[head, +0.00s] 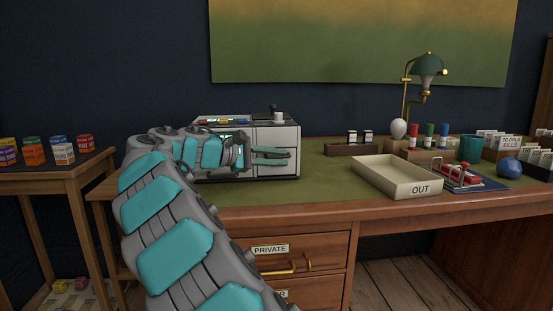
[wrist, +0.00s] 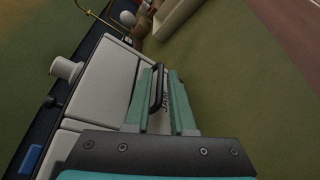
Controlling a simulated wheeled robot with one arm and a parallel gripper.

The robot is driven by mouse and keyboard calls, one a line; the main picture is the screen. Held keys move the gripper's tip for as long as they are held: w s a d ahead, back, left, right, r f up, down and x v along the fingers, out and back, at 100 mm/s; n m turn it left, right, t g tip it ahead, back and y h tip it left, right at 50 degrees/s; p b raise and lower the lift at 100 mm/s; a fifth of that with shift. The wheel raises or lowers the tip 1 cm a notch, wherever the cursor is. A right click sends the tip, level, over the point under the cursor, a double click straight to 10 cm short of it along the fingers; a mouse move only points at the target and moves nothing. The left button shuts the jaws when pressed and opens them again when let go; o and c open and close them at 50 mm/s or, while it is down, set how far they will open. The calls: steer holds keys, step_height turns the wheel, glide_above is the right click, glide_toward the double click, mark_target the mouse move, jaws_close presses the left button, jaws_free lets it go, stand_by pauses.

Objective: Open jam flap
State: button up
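The white machine (head: 285,136) stands on the desk's green top at the left, with coloured keys and a knob on its top. Its panel also shows in the wrist view (wrist: 103,78). A dark handle (wrist: 157,86) on its side has lettering that reads JAM beside it. My gripper (head: 286,156) is at the machine's front side. In the wrist view its two green fingers (wrist: 159,72) stand apart, one on each side of the handle. I cannot tell if they touch it. The flap's edges are mostly hidden by my gripper.
An OUT tray (head: 420,190) lies right of the machine, with a stamp rack (head: 352,149) behind it. A green lamp (head: 428,66) stands farther right. Small jars (head: 63,150) sit on a side table at the left. The desk top between machine and tray is clear.

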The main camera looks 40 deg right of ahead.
jaws_close()
stand_by(1.3)
